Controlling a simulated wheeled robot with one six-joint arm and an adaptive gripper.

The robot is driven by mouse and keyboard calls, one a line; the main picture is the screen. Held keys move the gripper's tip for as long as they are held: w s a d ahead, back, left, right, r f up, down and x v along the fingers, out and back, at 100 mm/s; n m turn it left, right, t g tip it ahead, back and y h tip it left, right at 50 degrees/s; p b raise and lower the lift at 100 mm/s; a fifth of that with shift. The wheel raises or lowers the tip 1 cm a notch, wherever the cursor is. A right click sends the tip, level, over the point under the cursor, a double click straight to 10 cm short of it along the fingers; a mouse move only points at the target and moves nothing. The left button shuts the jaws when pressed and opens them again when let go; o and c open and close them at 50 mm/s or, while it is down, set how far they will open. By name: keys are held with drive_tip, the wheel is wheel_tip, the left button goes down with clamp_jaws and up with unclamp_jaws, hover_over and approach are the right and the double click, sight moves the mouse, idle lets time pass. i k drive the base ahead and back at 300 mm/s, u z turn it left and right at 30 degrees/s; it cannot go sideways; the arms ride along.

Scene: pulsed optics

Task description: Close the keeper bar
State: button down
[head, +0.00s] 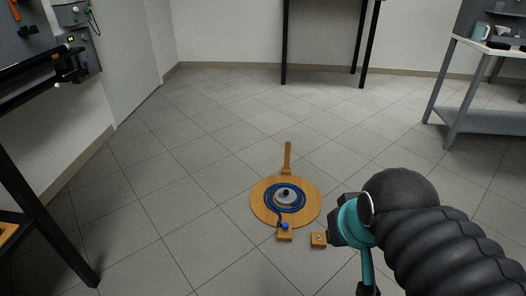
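A wooden bar, which looks like the keeper bar (287,155), stands upright at the far edge of a round wooden board (258,205) on the floor. A blue cable (272,199) lies coiled on the board around a pale hub with a dark knob (286,193). The cable's blue end (285,226) rests at a small wooden block (284,236) at the board's near edge. My gripper (338,228) is to the right of the board, near a second small block (318,240). Its fingers are dark and partly hidden by my arm; their opening does not show.
Tiled floor (180,210) is clear around the board. A dark-legged bench stands at the left, with wall equipment (75,50) above. A grey shelf table (480,122) stands at the right back. Dark table legs (284,45) stand at the back wall.

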sight(288, 144)
drive_tip(key=u, duration=0.65)
drive_tip(key=i, duration=5.4)
drive_tip(key=z, duration=4.5)
drive_tip(key=i, duration=0.95)
drive_tip(key=u, duration=0.05)
